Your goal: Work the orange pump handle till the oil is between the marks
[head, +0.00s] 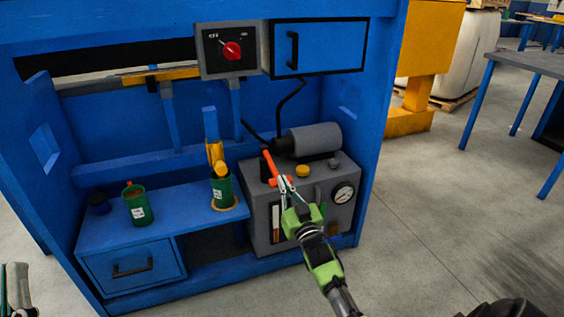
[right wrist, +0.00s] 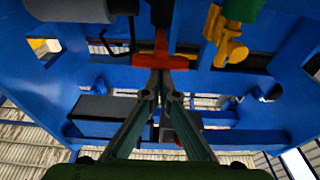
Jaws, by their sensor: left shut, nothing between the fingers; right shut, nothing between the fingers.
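The orange pump handle (head: 271,168) stands tilted at the front left of the grey pump unit's top. In the right wrist view the orange handle (right wrist: 158,62) lies right at my fingertips. My right gripper (head: 285,184) is shut with nothing between its fingers, its tips at or against the handle's lower end; I cannot tell whether they touch. A narrow sight glass (head: 276,223) is on the unit's front, pale above and orange-brown lower down; its marks are too small to read. My left gripper (head: 17,272) is shut and empty at the lower left edge, far from the pump.
The grey pump unit (head: 257,208) carries a grey motor (head: 315,138), a yellow cap (head: 302,171) and a gauge (head: 343,193). Green cans (head: 138,207) stand on the blue shelf to its left. A switch box (head: 232,66) hangs above.

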